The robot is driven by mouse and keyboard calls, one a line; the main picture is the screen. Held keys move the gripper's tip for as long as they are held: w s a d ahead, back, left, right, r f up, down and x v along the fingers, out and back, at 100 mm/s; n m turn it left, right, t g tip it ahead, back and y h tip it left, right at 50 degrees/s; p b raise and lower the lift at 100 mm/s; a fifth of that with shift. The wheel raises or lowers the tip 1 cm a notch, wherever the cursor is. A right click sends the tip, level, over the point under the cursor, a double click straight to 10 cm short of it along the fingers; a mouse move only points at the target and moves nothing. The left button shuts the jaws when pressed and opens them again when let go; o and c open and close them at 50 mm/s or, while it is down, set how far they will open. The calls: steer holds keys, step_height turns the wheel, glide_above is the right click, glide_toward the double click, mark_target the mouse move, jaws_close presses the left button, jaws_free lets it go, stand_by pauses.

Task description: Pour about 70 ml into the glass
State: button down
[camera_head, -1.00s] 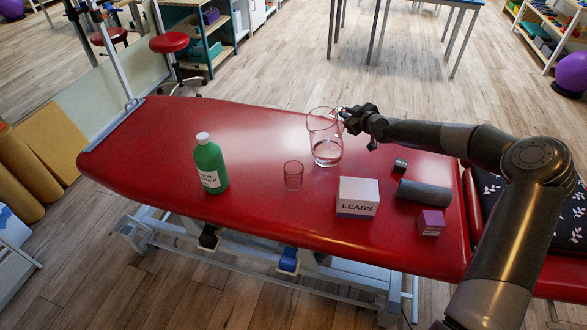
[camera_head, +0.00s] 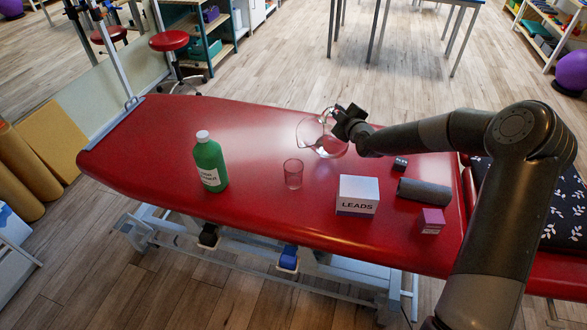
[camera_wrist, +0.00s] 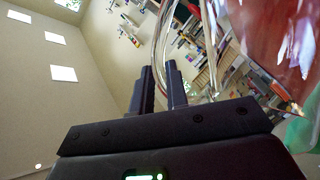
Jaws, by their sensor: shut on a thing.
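My gripper (camera_head: 340,113) is shut on the handle of a clear glass pitcher (camera_head: 318,137). The pitcher is tilted with its mouth to the left and is held above the red treatment table (camera_head: 255,125). Some clear liquid shows in its lower right part. The small drinking glass (camera_head: 293,174) stands upright on the table, below and slightly left of the pitcher. No stream is visible between them, and I cannot tell whether the glass holds liquid. In the wrist view, my fingers (camera_wrist: 165,92) are at the pitcher's handle, and the pitcher (camera_wrist: 265,45) fills the upper right.
A green labelled bottle (camera_head: 209,163) stands left of the glass. A white LEADS box (camera_head: 357,195) is to its right, with a small dark box (camera_head: 400,164), a grey roll (camera_head: 424,194) and a purple box (camera_head: 431,221) beyond. The table's left part is clear.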

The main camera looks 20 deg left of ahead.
mark_target(330, 112)
steer(key=shift+s+a+r+n+t+p, duration=0.1)
steer(key=shift+s+a+n+t+p, duration=0.4)
steer(key=shift+s+n, duration=0.4)
steer(key=shift+s+a+r+n+t, duration=0.35)
steer(key=shift+s+n, duration=0.15)
steer(key=shift+n, duration=0.2)
steer(key=shift+s+a+r+n+y+p, duration=0.3)
steer(key=shift+s+a+r+n+p, duration=0.15)
steer(key=shift+s+r+n, duration=0.25)
steer(key=s+a+n+p, duration=0.1)
steer(key=s+a+n+t+y+p, duration=0.1)
steer(key=s, duration=0.1)
steer(key=shift+s, duration=0.1)
steer(key=shift+s+a+r+n+p, duration=0.35)
steer(key=shift+s+n+p, duration=0.1)
steer(key=shift+s+n, duration=0.15)
steer(key=shift+w+d+f+m+p, duration=0.15)
steer(key=shift+w+d+m+p, duration=0.15)
steer(key=shift+w+p, duration=0.05)
steer(key=shift+s+a+r+n, duration=0.25)
steer(key=shift+s+n, duration=0.15)
stand_by(1.5)
